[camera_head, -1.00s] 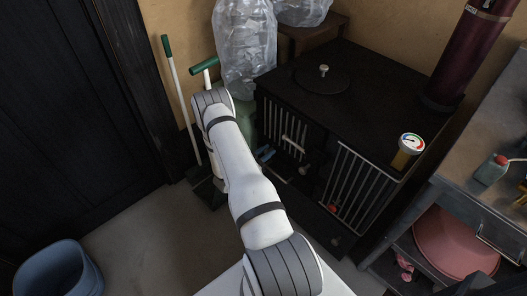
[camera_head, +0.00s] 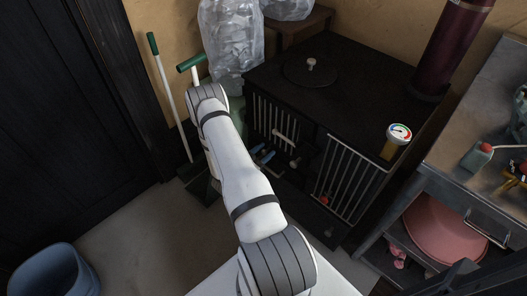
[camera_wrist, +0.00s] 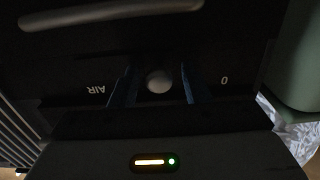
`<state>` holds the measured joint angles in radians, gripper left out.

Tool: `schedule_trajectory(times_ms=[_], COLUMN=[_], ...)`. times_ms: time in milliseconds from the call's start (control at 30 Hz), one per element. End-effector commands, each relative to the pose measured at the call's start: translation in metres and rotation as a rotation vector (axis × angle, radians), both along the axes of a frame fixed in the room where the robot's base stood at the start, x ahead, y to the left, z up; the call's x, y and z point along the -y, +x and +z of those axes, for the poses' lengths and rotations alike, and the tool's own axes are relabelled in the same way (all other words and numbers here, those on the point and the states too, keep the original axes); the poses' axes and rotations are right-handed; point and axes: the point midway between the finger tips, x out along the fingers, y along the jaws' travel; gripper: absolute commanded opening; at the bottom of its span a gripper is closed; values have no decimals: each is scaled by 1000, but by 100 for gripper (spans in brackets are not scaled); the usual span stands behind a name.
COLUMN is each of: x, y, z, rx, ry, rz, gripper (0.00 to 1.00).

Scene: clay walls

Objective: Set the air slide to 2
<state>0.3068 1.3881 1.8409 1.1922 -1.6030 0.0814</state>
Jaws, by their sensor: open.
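The black stove (camera_head: 355,85) stands against the clay wall in the head view. In the wrist view, the air slide's round pale knob (camera_wrist: 159,82) sits on a dark panel between an upside-down "AIR" label (camera_wrist: 96,90) and a "0" mark (camera_wrist: 224,79). My gripper's two blue fingers (camera_wrist: 157,87) are open, one on each side of the knob, with a gap showing on both sides. The fingers (camera_head: 262,155) also show small in the head view, low at the stove's front. A 2 mark is not visible.
A curved handle (camera_wrist: 110,12) crosses the top of the wrist view. A barred grille (camera_head: 348,180) is right of the gripper. A green object (camera_wrist: 305,55) stands close at the wrist view's right edge. A workbench (camera_head: 465,140) is at the right; a blue bin (camera_head: 55,272) is on the floor.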

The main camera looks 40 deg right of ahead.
Motion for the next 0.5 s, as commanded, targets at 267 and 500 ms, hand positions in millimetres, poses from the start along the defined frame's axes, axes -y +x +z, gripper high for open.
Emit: schedule_trajectory(times_ms=[267,500], x=[-26,-65], y=[-1,-4], z=[2,1], rx=[-1,-1], ry=[0,1], rz=[4,3], gripper=[43,43])
